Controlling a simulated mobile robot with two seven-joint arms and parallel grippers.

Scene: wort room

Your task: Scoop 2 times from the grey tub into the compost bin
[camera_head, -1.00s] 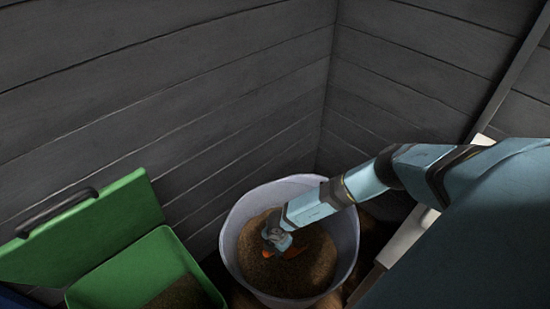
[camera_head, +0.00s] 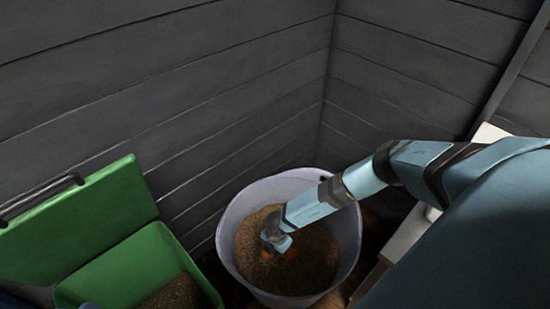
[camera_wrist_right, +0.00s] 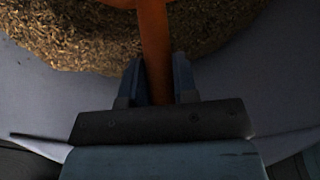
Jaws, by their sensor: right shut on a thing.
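The grey tub (camera_head: 346,232) stands in the corner, part filled with brown grain (camera_head: 313,262). My right gripper (camera_head: 277,243) reaches down inside the tub. In the right wrist view the right gripper (camera_wrist_right: 156,85) is shut on the orange handle of a scoop (camera_wrist_right: 154,45). My left gripper is not in view.
Dark plank walls (camera_head: 180,90) meet behind the tub. A pale board or ledge (camera_head: 405,235) lies right of the tub, close to my right arm. A narrow gap separates bin and tub.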

